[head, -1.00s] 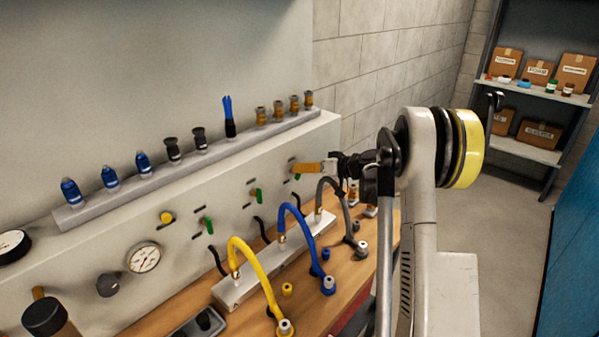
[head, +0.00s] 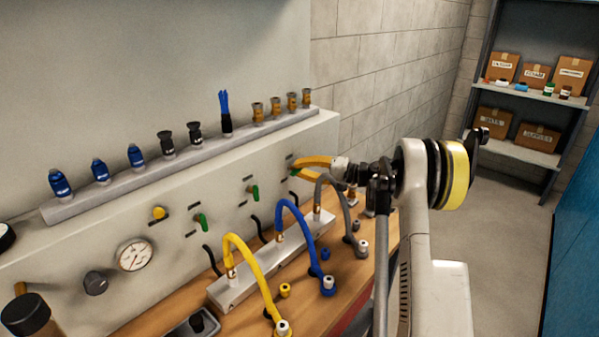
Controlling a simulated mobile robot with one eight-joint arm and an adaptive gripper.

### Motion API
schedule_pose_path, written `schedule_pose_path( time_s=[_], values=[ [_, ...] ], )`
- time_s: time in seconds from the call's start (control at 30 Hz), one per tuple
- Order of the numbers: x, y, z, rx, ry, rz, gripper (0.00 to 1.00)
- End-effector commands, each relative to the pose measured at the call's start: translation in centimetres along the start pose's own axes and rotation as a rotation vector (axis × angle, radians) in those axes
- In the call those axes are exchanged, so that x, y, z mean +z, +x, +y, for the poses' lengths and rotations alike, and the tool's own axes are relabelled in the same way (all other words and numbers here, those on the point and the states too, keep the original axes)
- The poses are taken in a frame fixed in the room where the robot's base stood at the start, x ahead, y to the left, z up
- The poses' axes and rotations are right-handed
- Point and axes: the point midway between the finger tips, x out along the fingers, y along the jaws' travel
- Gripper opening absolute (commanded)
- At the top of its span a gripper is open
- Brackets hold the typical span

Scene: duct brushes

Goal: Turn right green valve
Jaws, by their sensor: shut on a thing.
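The right green valve (head: 293,172) is on the grey panel, at the right end of a row of green valves. Only a small bit of green shows, because the orange fingers cover most of it. My gripper (head: 299,167) reaches in from the right, its fingers shut on this valve. The middle green valve (head: 253,193) and the left green valve (head: 201,223) stand clear of the gripper. The exact angle of the right valve's handle is hidden.
A yellow hose (head: 240,246), a blue hose (head: 294,222) and a grey hose (head: 343,205) arch over the wooden bench below the panel. The grey hose is close below my gripper. A ledge (head: 75,211) above holds several fittings and a blue-bristled brush (head: 226,112).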

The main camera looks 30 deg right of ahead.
Motion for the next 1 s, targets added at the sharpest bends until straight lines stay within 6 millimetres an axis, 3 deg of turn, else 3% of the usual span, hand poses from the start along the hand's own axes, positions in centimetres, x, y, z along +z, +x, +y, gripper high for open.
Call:
schedule_pose_path(
  time_s=[0.4,0.97,1.0],
  values=[
    [0.02,0.06,0.3,-0.074,0.178,0.001,0.0],
    [0.03,0.07,0.26,-0.086,0.206,0.0,0.0],
    [0.03,0.07,0.26,-0.086,0.206,0.0,0.16]
  ],
)
